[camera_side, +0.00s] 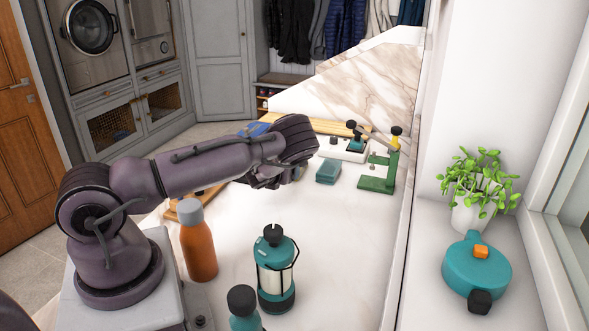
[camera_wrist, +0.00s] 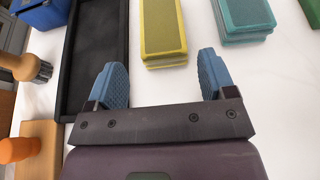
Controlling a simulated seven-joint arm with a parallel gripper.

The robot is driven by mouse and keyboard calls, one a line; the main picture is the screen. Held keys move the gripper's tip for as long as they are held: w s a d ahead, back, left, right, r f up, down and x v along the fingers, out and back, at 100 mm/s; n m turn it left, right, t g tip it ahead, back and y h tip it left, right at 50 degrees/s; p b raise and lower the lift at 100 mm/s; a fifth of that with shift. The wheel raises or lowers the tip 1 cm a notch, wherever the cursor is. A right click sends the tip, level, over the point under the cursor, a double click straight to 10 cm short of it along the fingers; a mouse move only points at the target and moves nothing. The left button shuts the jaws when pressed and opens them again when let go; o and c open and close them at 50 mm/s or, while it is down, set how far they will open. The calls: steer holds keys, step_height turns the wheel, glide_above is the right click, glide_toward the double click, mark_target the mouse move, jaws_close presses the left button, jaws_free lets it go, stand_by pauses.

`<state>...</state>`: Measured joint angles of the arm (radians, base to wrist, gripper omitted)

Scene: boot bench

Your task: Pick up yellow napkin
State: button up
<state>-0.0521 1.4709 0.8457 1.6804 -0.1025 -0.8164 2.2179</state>
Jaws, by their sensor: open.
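The yellow napkin (camera_wrist: 163,30) is a folded stack of yellow layers lying on the white worktop, at the top middle of the wrist view. My gripper (camera_wrist: 158,80) is open, with its two blue fingertips apart and nothing between them. The napkin lies ahead of the fingertips, in line with the gap between them. In the side view my gripper (camera_side: 268,181) hangs over the worktop, and I cannot make out the yellow napkin there.
A teal folded stack (camera_wrist: 243,17) lies right of the napkin; a black tray (camera_wrist: 92,45) is on the left. A wooden brush (camera_wrist: 25,66) and blue box (camera_wrist: 43,12) stand farther left. An orange bottle (camera_side: 198,243) and teal lantern (camera_side: 275,272) stand on the near worktop.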

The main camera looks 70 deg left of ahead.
steer(key=shift+f+x, duration=0.15)
steer(key=shift+x, duration=1.3)
steer(key=shift+f+x, duration=0.15)
steer(key=shift+x, duration=1.3)
steer(key=shift+d, duration=0.15)
steer(key=shift+c, duration=0.2)
steer(key=c, duration=0.6)
